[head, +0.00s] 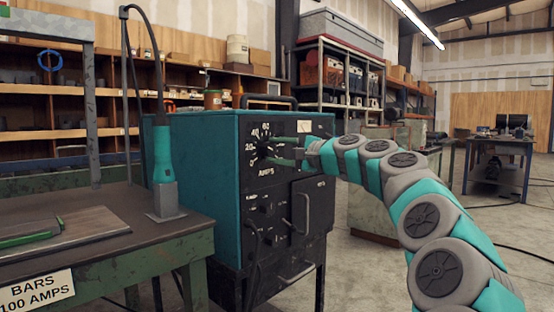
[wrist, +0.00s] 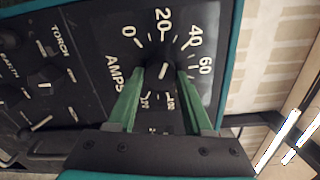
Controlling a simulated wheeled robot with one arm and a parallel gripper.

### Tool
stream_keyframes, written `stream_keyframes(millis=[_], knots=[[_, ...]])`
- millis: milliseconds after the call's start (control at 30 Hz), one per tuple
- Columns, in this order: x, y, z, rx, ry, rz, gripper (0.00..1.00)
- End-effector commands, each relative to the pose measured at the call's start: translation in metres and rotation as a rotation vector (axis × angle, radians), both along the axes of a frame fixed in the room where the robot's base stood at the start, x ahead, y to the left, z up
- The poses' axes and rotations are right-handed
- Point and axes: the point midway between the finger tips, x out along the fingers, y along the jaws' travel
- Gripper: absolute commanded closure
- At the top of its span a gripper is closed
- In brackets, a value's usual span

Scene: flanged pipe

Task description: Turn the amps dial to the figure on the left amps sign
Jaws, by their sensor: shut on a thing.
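The amps dial (wrist: 163,72) is a dark round knob with a short white mark, on a black panel with white figures around it. In the wrist view 0, 20, 40 and 60 read clearly; the mark seems to lean between 20 and 40, but its pointing end is hard to tell. My gripper (wrist: 162,80) has its green fingers on either side of the knob, shut on it. In the head view my gripper (head: 270,158) reaches the dial from the right and partly covers the scale. A white amps sign (head: 38,291) at lower left reads "BARS 100 AMPS".
The teal welding machine (head: 196,175) carries the panel, with lower knobs (wrist: 45,82) marked torch and earth, handles and cables. A green bench (head: 110,262) with a teal torch (head: 163,155) stands left. Shelves line the back; open floor lies right.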

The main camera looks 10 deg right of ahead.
Motion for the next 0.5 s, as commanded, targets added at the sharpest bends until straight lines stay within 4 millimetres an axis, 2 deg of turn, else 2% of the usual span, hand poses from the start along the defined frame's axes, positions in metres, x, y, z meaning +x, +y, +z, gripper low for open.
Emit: stream_keyframes(millis=[500], knots=[[0.0009, 0.0006, -0.003, -0.216, -0.154, 0.002, 1.0]])
